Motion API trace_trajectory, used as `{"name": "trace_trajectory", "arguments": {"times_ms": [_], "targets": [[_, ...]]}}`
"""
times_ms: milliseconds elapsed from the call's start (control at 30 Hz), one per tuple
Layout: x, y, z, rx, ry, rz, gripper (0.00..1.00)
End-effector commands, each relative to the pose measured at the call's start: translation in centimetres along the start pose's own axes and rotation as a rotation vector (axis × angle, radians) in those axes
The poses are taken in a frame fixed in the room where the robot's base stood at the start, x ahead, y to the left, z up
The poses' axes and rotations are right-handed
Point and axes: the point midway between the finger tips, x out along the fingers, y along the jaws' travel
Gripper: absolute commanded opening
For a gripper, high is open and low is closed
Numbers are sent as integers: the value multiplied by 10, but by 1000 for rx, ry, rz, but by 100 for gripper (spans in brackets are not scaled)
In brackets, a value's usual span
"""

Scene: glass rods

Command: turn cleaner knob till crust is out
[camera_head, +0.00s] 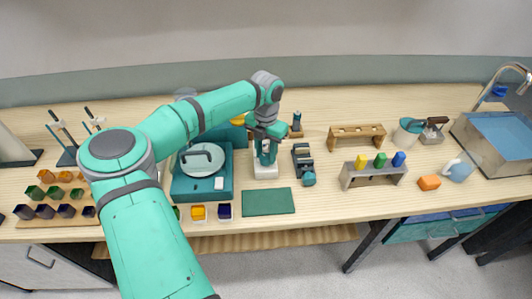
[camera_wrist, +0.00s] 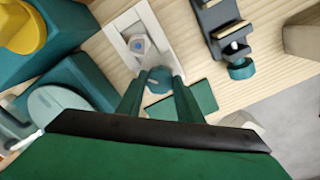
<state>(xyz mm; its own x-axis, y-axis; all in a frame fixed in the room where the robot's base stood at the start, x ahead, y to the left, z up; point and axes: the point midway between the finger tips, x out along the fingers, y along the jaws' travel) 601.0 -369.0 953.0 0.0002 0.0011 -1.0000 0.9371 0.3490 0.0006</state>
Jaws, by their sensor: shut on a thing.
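The cleaner is a white block (camera_head: 265,171) on the bench, right of the teal machine. In the wrist view its pale frame (camera_wrist: 150,17) has a recess holding a small blue-grey piece (camera_wrist: 138,44). A round teal knob (camera_wrist: 159,80) sits at its near end. My gripper (camera_wrist: 160,88) has one finger on each side of the knob and is shut on it. In the head view my gripper (camera_head: 266,158) is over the cleaner and hides the knob. I cannot make out any crust.
A dark clamp-like device (camera_head: 302,158) with its own teal knob (camera_head: 309,179) stands close on the right. The teal machine (camera_head: 190,187) with a round lid is close on the left. A green mat (camera_head: 268,202) lies clear in front. Wooden racks (camera_head: 357,135) stand farther right.

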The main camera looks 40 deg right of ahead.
Motion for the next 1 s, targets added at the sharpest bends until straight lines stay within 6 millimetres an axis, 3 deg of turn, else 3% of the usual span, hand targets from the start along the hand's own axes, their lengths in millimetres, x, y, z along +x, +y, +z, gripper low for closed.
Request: {"name": "trace_trajectory", "arguments": {"times_ms": [1000], "targets": [[-2,-2,2,964,-7,4,10]]}}
